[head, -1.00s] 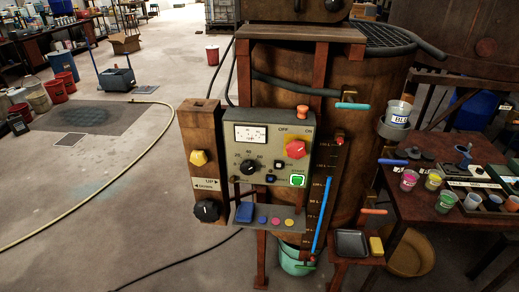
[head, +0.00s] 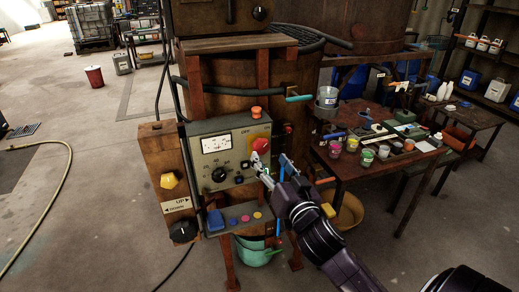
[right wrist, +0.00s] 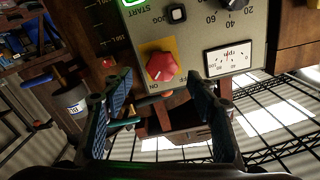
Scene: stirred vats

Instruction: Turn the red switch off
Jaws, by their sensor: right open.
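The red switch (head: 260,146) is a rotary knob on a yellow plate, on the upper right of the grey control panel (head: 203,161). OFF is printed at its upper left in the head view. In the right wrist view, which is upside down, the red switch (right wrist: 161,66) shows whole, with its pale mark towards the ON label. My right gripper (head: 270,168) is open and empty, in front of the panel just below the switch; its fingertips partly cover the panel's lower right. In the wrist view the fingers (right wrist: 146,95) stand wide apart, not touching the knob. My left gripper is not in view.
The panel also bears a dial meter (head: 216,143), a black knob (head: 219,175) and a small shelf with coloured buttons (head: 234,219). A blue-handled valve (head: 298,98) sticks out above right. A table (head: 350,168) with paint cups stands to the right.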

